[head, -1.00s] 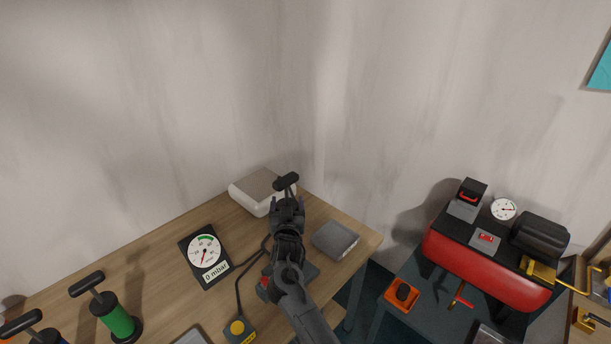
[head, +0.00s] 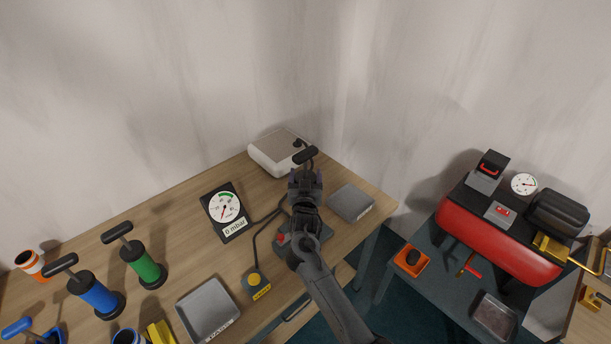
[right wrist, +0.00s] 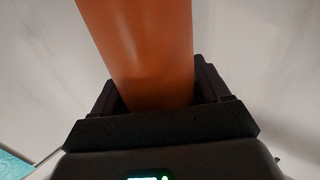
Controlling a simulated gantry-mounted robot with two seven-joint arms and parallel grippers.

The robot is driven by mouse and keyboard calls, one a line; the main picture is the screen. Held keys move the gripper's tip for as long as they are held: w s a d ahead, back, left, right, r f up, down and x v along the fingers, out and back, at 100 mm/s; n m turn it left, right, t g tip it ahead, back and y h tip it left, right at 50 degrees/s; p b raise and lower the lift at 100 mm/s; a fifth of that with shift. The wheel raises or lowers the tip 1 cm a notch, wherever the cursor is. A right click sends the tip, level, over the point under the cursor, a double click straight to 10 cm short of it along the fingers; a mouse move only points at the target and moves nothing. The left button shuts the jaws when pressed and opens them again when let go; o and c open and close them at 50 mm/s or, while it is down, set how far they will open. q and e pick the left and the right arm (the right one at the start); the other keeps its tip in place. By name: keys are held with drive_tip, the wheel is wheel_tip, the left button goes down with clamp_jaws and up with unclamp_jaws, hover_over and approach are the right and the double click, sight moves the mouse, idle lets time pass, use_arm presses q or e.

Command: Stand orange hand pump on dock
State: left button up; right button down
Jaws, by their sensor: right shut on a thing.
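My right gripper (head: 305,182) is shut on the orange hand pump. Its orange barrel (right wrist: 140,45) fills the space between the fingers in the right wrist view. In the head view only its black T-handle (head: 306,154) shows clearly, above the gripper; my gripper and arm hide the barrel. The gripper is over the right part of the wooden bench, in front of a white box. A dark grey base with a red part (head: 283,239), possibly the dock, lies partly hidden under my arm. I cannot tell the pump's height above it. My left gripper is out of view.
A gauge (head: 226,212), a white box (head: 270,155), a grey block (head: 352,203), a yellow-button box (head: 255,283) and a grey tray (head: 208,308) surround the gripper. Green (head: 142,262) and blue (head: 95,293) pumps stand left. A red tank (head: 490,240) is on the right table.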

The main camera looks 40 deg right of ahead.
drive_tip(key=shift+f+b, duration=1.6)
drive_tip(key=shift+f, duration=0.95)
idle(0.4)
